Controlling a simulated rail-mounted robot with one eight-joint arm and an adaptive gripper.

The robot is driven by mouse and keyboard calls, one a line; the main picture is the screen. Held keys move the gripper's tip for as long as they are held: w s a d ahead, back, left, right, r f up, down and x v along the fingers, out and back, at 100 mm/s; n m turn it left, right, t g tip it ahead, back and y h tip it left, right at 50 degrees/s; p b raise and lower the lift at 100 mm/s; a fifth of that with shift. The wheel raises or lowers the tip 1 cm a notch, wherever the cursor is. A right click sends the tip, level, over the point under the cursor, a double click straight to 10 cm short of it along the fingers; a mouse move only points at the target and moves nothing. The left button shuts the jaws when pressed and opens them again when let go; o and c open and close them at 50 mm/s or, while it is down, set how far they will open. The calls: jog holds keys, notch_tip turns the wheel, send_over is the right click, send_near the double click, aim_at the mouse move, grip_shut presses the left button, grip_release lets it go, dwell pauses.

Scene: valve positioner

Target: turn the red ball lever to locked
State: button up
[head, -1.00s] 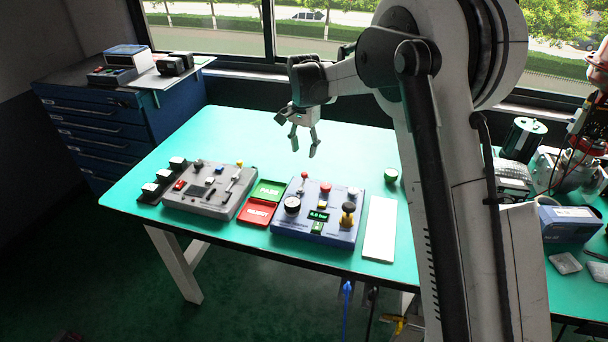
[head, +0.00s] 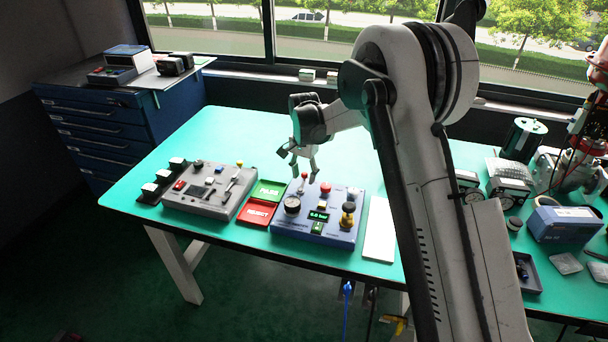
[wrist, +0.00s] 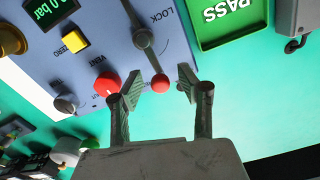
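The red ball lever (wrist: 160,84) sits on the blue control panel (head: 285,228). In the wrist view its grey arm runs from a pivot near the top down to the red ball. The word LOCK is printed on the panel right of the pivot. My gripper (wrist: 158,87) is open, with one finger on each side of the ball. Gaps show between ball and fingers. In the head view my gripper (head: 303,168) is just above the lever's red ball (head: 304,175), at the panel's back edge. I cannot tell the exact height.
A red button (wrist: 107,84) labelled VENT stands close to the left finger. A yellow button (wrist: 75,40) and grey knob (wrist: 66,104) lie further left. A green PASS tray (head: 268,190) and red REJECT tray (head: 257,212) are left of the panel, beside a grey panel (head: 205,207).

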grip_shut()
jog(key=shift+a+n, duration=0.1)
jog(key=shift+n, duration=0.2)
jog(key=n+b, duration=0.1)
jog(key=a+n+b, duration=0.1)
jog(key=shift+w+f+n, duration=0.1)
jog(key=shift+w+n, duration=0.05)
jog(key=shift+n, duration=0.15)
jog(key=a+n+b, duration=0.1)
jog(key=n, duration=0.2)
jog(key=shift+a+n, duration=0.2)
jog(key=shift+n, duration=0.1)
jog(key=n, duration=0.1)
jog(key=a+n+b, duration=0.1)
jog(key=n, duration=0.1)
jog(key=shift+s+a+n+b, duration=0.15)
jog(key=shift+s+n+b, duration=0.15)
jog(key=shift+s, duration=0.05)
jog(key=shift+s+a+n+b, duration=0.25)
jog(key=shift+a+n, duration=0.05)
jog(key=shift+n, duration=0.6)
jog(key=shift+s+a+n+b, duration=0.2)
jog(key=shift+s+a+n, duration=0.05)
jog(key=shift+n, duration=0.65)
